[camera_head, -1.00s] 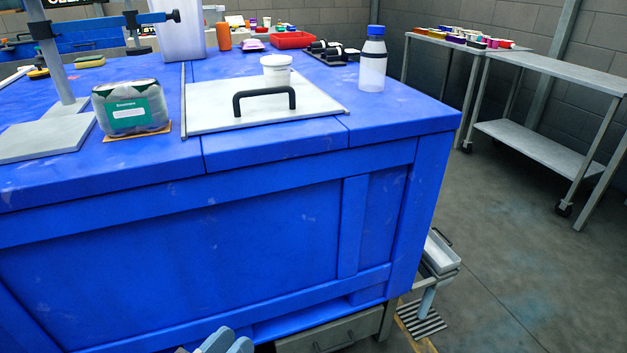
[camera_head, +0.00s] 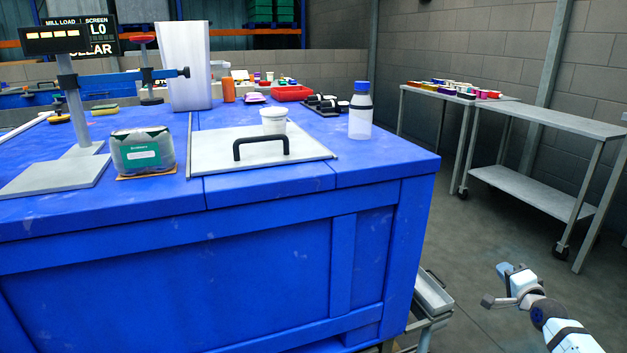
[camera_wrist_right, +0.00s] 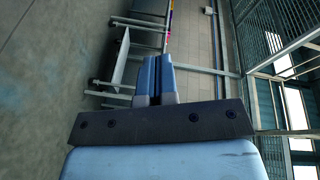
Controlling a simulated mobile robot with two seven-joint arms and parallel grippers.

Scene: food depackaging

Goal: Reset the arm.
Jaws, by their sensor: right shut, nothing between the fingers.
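My right gripper (camera_head: 503,270) is at the lower right of the head view, out over the bare floor and to the right of the blue workbench (camera_head: 150,280). In the right wrist view its two blue-grey fingers (camera_wrist_right: 155,80) lie together with nothing between them. It touches nothing that I can see. My left gripper does not show in the head view.
A wrapped package (camera_head: 143,150), a white lid plate (camera_head: 215,150) with a black handle, a white cup (camera_head: 274,121) and a blue-capped bottle (camera_head: 360,112) stand on the bench. A steel cart (camera_head: 545,110) stands at the right. Open floor lies between.

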